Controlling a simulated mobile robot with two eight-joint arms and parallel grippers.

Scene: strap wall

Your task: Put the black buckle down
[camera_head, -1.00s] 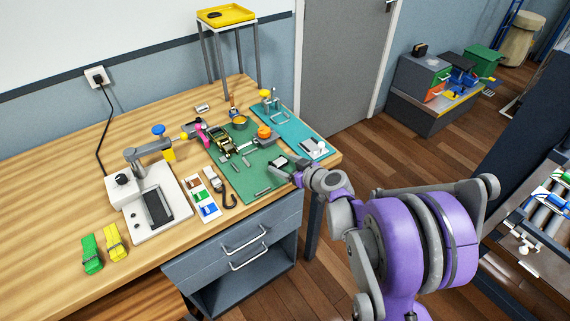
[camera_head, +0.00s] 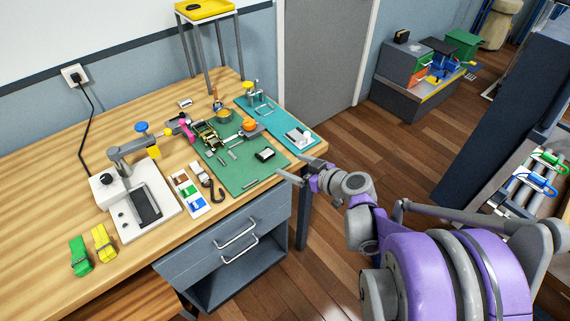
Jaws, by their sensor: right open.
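The black buckle (camera_head: 265,155) lies on the front right part of the green mat (camera_head: 238,181) on the wooden workbench. It is small, with a paler top. My right gripper (camera_head: 304,170) is open and empty at the bench's front right edge. It is to the right of the buckle and apart from it. Its near finger points left towards the mat. My left gripper is not in view.
A ratchet (camera_head: 206,136) and small metal parts lie on the mat. A teal mat (camera_head: 272,117) is behind to the right. A white press (camera_head: 140,208), a sample card (camera_head: 188,191) and green (camera_head: 80,257) and yellow (camera_head: 104,243) straps are left. Drawers (camera_head: 225,236) stand below.

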